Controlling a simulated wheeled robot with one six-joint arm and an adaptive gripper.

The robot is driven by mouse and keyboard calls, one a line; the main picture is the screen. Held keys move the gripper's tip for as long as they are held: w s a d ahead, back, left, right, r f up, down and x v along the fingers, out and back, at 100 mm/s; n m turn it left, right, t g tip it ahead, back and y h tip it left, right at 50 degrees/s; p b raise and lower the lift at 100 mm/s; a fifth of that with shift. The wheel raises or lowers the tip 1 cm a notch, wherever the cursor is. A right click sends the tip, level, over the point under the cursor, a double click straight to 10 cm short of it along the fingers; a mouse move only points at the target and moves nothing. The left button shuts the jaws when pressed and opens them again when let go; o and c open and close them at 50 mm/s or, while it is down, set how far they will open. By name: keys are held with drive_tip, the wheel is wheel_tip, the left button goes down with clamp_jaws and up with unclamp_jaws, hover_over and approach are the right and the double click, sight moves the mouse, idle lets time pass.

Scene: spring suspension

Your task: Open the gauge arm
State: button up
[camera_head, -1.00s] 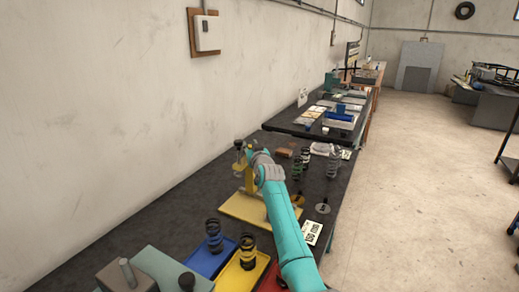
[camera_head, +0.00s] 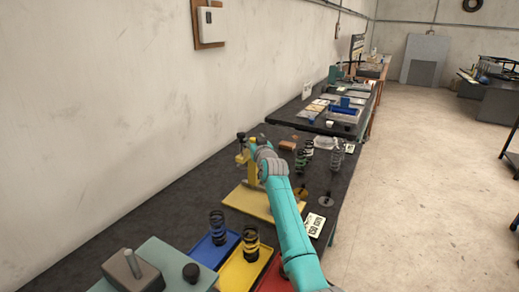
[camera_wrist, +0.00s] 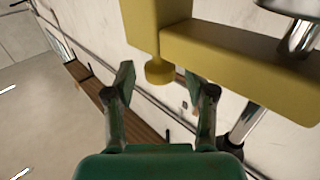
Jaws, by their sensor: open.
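The yellow gauge stands on a yellow base plate (camera_head: 247,201) on the dark bench. Its yellow upright (camera_head: 251,170) is partly hidden behind my arm's end in the head view. In the wrist view the yellow gauge arm (camera_wrist: 240,62) runs across the upper right, with a yellow rounded knob (camera_wrist: 159,71) under its left part. A shiny metal rod (camera_wrist: 301,36) passes by its right end. My gripper (camera_wrist: 167,82) is open, with its two fingers apart on either side below the knob. I cannot tell whether either finger touches it.
Coil springs stand on a blue tray (camera_head: 213,247) and a yellow tray (camera_head: 247,268) in front, beside a red tray. More springs (camera_head: 336,160) stand beyond my arm. A printed card (camera_head: 314,224) lies near the right edge. The wall is close on the left.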

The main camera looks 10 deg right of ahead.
drive_tip(key=s+d, duration=0.1)
drive_tip(key=s, duration=1)
drive_tip(key=shift+d, duration=0.35)
